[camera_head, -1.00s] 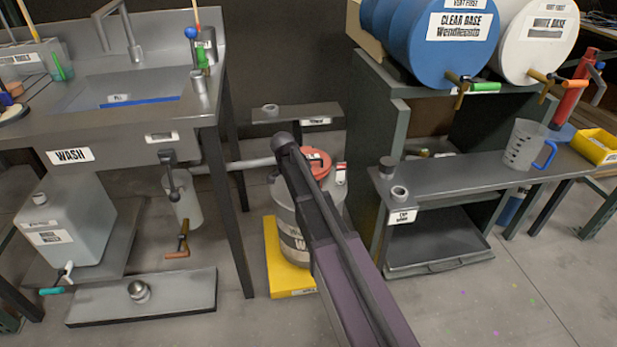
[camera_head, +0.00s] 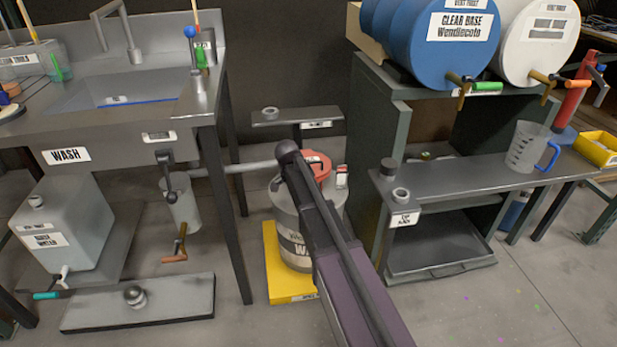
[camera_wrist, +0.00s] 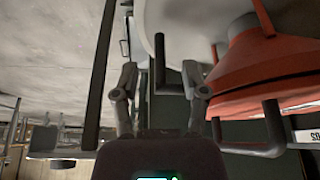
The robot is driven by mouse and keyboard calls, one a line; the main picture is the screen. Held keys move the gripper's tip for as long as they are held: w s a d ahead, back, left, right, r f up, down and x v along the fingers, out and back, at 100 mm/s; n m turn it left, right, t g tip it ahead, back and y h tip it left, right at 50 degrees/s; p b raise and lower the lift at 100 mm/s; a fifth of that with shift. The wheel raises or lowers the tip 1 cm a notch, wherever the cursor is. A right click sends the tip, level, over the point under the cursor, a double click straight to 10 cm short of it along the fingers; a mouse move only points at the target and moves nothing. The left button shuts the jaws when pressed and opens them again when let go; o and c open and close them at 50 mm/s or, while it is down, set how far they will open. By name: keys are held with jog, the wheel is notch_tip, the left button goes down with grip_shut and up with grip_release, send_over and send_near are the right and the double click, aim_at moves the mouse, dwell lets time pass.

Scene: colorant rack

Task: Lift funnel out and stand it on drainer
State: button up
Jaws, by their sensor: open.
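The red-orange funnel (camera_wrist: 265,68) fills the right side of the wrist view, its wide rim towards the lower right. My gripper (camera_wrist: 160,82) is open there; its right finger is close beside the funnel, and I cannot tell if they touch. A grey bar shows between the fingers. In the head view, the funnel's red top (camera_head: 319,163) sits on the grey waste can (camera_head: 296,240), partly hidden by my arm. My gripper is hidden in that view. A small grey shelf with a ring (camera_head: 320,114) stands behind the can; I cannot tell whether it is the drainer.
The can stands on a yellow base (camera_head: 290,293). The wash sink (camera_head: 145,90) and its leg are to the left. A dark bench (camera_head: 465,175) with a measuring jug (camera_head: 527,147) is to the right, below the blue drum (camera_head: 445,40). Floor is free at lower right.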

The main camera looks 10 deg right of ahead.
jog(key=shift+b+x, duration=1.85)
jog(key=shift+x, duration=0.4)
jog(key=shift+r, duration=0.1)
jog(key=shift+c, duration=0.2)
grip_shut()
